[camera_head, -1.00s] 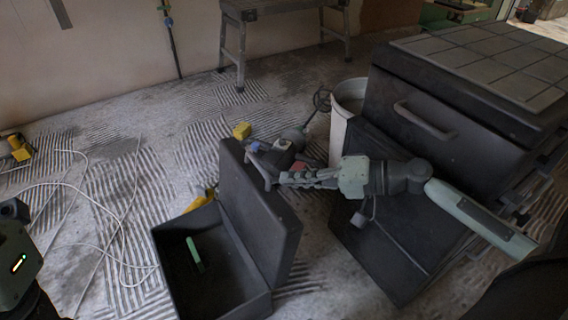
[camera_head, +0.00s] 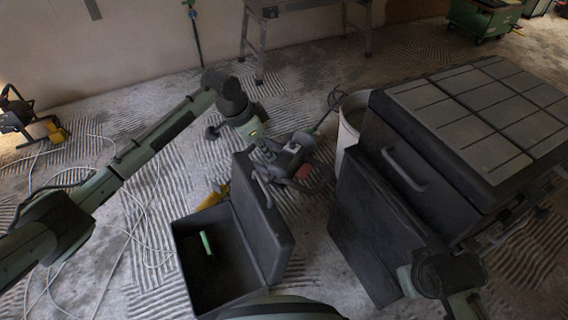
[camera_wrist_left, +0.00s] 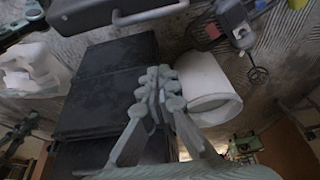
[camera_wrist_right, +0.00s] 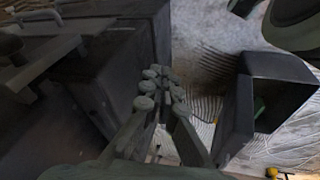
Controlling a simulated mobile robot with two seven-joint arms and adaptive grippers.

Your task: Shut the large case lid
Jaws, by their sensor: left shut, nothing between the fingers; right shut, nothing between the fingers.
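The open dark case (camera_head: 228,272) lies on the floor at the centre of the head view, with a green stick (camera_head: 206,242) inside. Its lid (camera_head: 262,232) stands up on the right side of the box, with a handle on its outer face. In the right wrist view the case (camera_wrist_right: 235,112) is on the right. My left gripper (camera_head: 268,152) is near the lid's top far corner; I cannot tell whether it touches. It shows shut and empty in the left wrist view (camera_wrist_left: 160,78). My right gripper is shut and empty in the right wrist view (camera_wrist_right: 161,80), left of the case.
A big black chest (camera_head: 465,125) with a tiled top stands at the right, beside a dark panel (camera_head: 375,225). A white bucket (camera_head: 350,125) and a power mixer (camera_head: 292,155) are behind the lid. Cables (camera_head: 135,235) cross the floor at left. A trestle (camera_head: 262,20) stands behind.

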